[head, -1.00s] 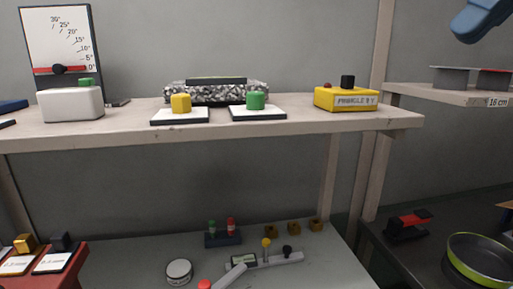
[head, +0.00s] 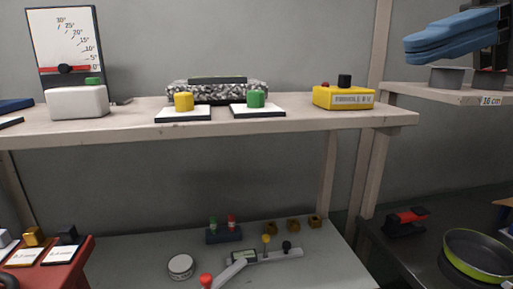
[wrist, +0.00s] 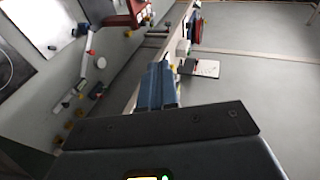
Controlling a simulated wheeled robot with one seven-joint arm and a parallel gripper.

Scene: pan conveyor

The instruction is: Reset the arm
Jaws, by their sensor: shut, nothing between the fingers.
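My gripper (head: 410,47) shows at the upper right of the head view, its two long blue fingers pointing left. The fingers lie together with nothing between them. They hang in the air in front of the wall and appear above the right-hand shelf. In the wrist view the blue fingers (wrist: 158,85) point up the picture, with shelf items and the floor area seen tilted beyond them.
An upper shelf (head: 300,121) carries a yellow box (head: 343,97), a green block (head: 256,98) and a yellow block (head: 183,101). The right-hand shelf (head: 425,93) holds grey round pieces. A green-rimmed pan (head: 478,254) lies at lower right. The air left of my fingers looks clear.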

